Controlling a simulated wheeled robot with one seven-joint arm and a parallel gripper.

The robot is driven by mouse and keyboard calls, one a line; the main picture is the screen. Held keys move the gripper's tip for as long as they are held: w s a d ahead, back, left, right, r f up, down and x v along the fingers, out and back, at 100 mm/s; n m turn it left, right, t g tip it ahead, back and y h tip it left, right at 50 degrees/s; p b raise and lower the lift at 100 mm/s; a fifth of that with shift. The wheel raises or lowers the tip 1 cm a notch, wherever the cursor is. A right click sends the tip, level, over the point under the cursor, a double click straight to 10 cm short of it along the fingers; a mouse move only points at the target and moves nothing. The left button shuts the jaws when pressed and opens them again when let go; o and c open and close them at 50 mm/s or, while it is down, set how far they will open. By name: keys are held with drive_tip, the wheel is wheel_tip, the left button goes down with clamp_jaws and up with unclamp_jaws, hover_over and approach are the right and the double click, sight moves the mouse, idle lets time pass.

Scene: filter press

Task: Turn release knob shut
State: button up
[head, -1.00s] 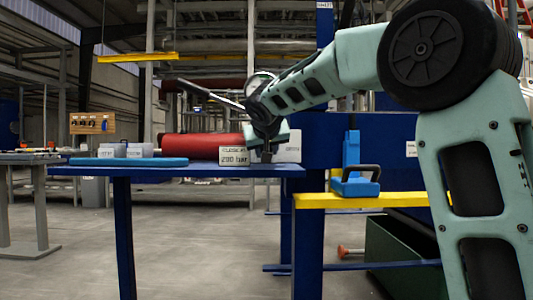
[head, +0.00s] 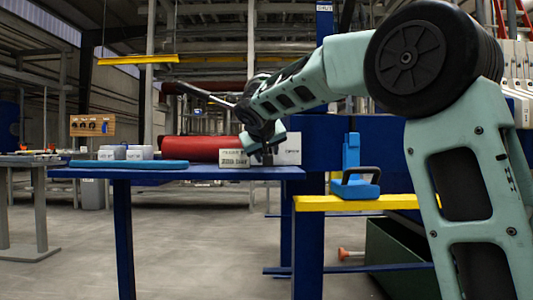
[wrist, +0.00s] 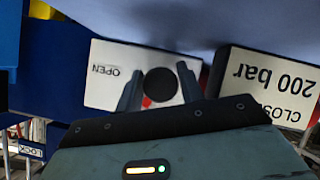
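The release knob (wrist: 160,84) is round and black, with a red mark at its lower left edge in the wrist view. It sits on a white plate (wrist: 106,55) lettered OPEN, which reads upside down there. My gripper (wrist: 159,72) has one finger on each side of the knob. The fingers look open, with narrow gaps at most; contact cannot be made out. In the head view my gripper (head: 267,155) points down at the right end of the blue table, and the knob is mostly hidden there.
A white block marked "200 bar" and CLOSE (wrist: 270,85) stands close to the plate. A blue pad (head: 128,164) and small white containers (head: 112,152) are on the blue table (head: 205,174). A blue handled tool (head: 356,184) rests on the yellow beam (head: 320,202).

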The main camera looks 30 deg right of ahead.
drive_tip(key=shift+s+a+r, duration=0.3)
drive_tip(key=p+v, duration=0.4)
drive_tip(key=v, duration=1.2)
drive_tip(key=shift+a, duration=0.2)
drive_tip(key=shift+s, duration=0.1)
